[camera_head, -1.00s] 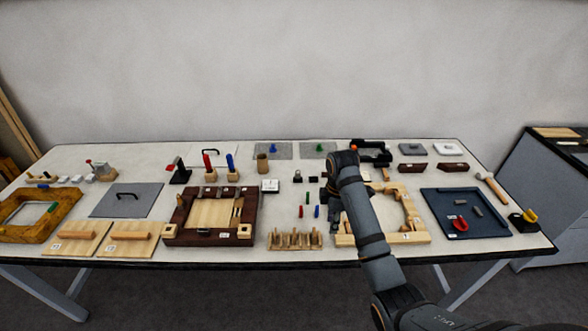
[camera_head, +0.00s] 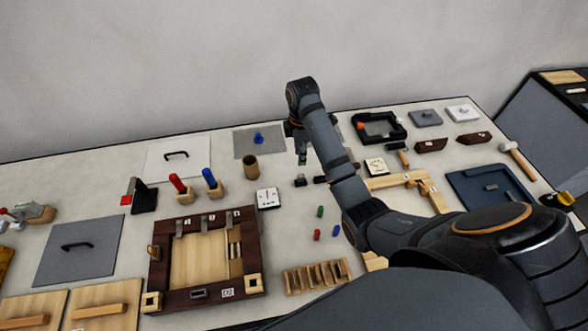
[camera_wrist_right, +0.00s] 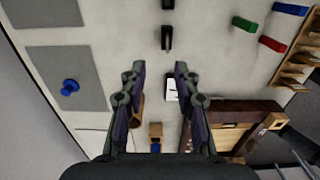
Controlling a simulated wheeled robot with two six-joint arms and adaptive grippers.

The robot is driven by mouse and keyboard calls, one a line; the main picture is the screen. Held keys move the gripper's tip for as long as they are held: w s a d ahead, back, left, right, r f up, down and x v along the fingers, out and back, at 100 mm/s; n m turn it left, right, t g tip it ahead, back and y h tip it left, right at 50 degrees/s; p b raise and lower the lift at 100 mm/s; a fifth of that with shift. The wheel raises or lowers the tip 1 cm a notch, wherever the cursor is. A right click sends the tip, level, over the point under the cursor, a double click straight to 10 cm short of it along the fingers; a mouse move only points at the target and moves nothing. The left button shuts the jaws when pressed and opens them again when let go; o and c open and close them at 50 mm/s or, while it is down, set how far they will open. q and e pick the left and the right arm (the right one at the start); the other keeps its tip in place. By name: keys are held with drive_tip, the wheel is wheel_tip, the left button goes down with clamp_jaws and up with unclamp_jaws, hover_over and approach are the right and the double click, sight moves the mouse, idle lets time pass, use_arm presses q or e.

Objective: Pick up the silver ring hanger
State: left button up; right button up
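I cannot make out a silver ring hanger for certain. A small dark stand (camera_head: 300,181) with a paler top lies on the table below my right gripper (camera_head: 303,150); a small dark piece (camera_head: 320,179) lies just right of it. In the right wrist view, a small dark piece with a pale streak (camera_wrist_right: 167,39) lies just beyond the fingertips, and another dark piece (camera_wrist_right: 167,4) is at the top edge. My right gripper (camera_wrist_right: 160,68) is open and empty, pointing down above the table, fingers apart. My left gripper is not in view.
A brown pot (camera_head: 251,167), a white square gauge (camera_head: 268,198) and upright red (camera_head: 178,184) and blue (camera_head: 211,181) handles stand to the left. A dark wooden frame (camera_head: 160,280) and a slotted rack (camera_head: 316,277) are nearer. A black frame (camera_head: 363,133) lies right.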

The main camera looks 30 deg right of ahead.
sight(301, 177)
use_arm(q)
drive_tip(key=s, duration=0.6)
use_arm(e)
drive_tip(key=f, duration=0.5)
drive_tip(key=shift+s, duration=0.35)
drive_tip(key=shift+s+a+f+p, duration=0.15)
drive_tip(key=shift+f+p, duration=0.15)
drive_tip(key=shift+f, duration=0.2)
drive_tip(key=f, duration=0.2)
drive_tip(key=p, duration=0.1)
drive_tip(key=shift+s+f, duration=0.25)
drive_tip(key=shift+f, duration=0.15)
drive_tip(key=shift+w+f, duration=0.1)
drive_tip(key=shift+f, duration=0.6)
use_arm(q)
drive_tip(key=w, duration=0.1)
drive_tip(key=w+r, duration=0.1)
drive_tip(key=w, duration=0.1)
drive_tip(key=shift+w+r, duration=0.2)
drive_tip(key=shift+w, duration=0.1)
use_arm(e)
clamp_jaws()
